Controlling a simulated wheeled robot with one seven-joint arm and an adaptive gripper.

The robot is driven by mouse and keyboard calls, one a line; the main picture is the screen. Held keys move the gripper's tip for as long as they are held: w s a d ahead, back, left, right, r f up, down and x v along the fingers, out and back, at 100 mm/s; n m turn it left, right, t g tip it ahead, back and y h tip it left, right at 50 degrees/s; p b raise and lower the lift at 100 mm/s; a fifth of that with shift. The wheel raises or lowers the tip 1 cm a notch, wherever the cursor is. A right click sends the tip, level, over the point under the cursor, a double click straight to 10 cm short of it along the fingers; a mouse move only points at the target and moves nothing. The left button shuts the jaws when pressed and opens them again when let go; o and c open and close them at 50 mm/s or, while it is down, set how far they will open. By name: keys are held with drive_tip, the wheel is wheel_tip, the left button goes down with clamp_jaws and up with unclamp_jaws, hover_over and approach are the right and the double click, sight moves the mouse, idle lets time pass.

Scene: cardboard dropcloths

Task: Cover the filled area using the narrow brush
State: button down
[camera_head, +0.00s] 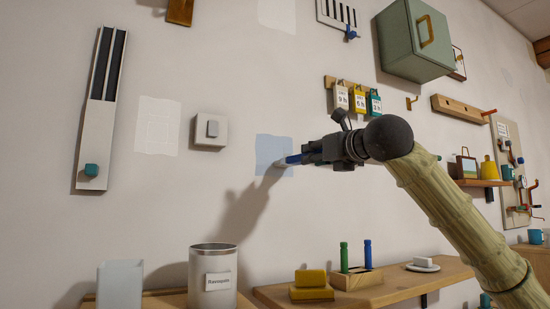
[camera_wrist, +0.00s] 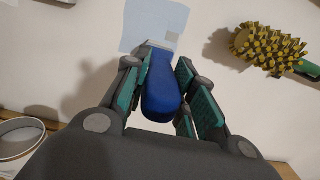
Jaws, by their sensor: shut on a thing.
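A pale blue square patch (camera_head: 267,148) is on the white wall, left of my gripper (camera_head: 306,157). My gripper, also in the wrist view (camera_wrist: 160,66), is shut on the blue handle of the narrow brush (camera_wrist: 160,92). In the head view the brush (camera_head: 293,159) points left, and its pale tip overlaps the patch's lower right. The tip looks at or very near the wall; contact cannot be told for sure.
A metal can (camera_head: 212,280) stands below on the left, beside a pale cup (camera_head: 119,287). A wooden shelf (camera_head: 385,291) holds a yellow block and two upright handles. A switch (camera_head: 209,131) is left of the patch. A spiky yellow roller (camera_wrist: 268,50) shows in the wrist view.

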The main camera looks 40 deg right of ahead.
drive_tip(key=shift+r+p, duration=1.55)
drive_tip(key=shift+r, duration=1)
drive_tip(key=shift+w+f+b, duration=0.1)
drive_tip(key=shift+f+b, duration=1.75)
drive_tip(key=shift+f, duration=0.6)
drive_tip(key=b+v, duration=0.1)
drive_tip(key=v, duration=0.4)
drive_tip(key=shift+r, duration=0.1)
drive_tip(key=shift+w, duration=0.1)
